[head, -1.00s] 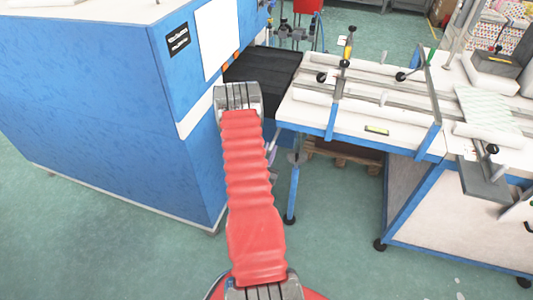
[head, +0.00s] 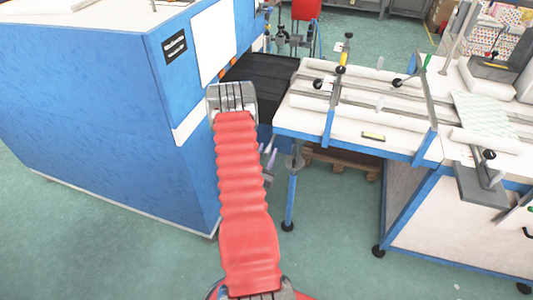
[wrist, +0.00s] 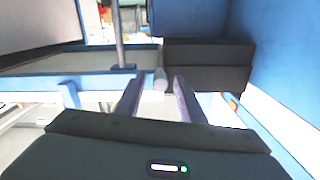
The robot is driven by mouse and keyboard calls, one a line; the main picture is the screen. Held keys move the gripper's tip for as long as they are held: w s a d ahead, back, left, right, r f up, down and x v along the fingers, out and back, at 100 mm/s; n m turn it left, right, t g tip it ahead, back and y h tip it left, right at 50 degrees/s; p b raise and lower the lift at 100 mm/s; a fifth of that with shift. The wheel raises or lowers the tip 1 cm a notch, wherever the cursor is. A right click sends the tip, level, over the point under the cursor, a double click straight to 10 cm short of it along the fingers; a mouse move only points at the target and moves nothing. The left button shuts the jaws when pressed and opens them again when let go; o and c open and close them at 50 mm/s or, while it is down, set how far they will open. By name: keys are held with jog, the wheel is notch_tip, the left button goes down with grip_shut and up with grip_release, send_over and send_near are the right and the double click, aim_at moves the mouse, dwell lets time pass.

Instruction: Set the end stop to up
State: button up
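My gripper (wrist: 158,82) shows in the wrist view as two purple-grey fingers standing apart, open. A grey rounded bar end (wrist: 160,79) appears between and beyond the fingertips; I cannot tell whether they touch it. In the head view my red-sleeved arm hides most of the gripper; purple finger parts (head: 268,158) show beside it, left of the white table's leg. I cannot tell for sure which part is the end stop. The white table (head: 300,117) carries a clamp with a yellow band (head: 341,58) and black-knobbed levers (head: 397,83).
A large blue machine (head: 90,110) fills the left. A black ribbed surface (head: 262,82) lies between it and the table. A blue leg (head: 290,200) stands right of my arm. A second bench is at the right. Green floor is clear in front.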

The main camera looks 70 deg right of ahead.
jog(key=shift+a+f, duration=0.1)
jog(key=shift+a, duration=0.65)
jog(key=s+a, duration=0.1)
jog(key=a, duration=1.1)
jog(key=shift+a, duration=0.15)
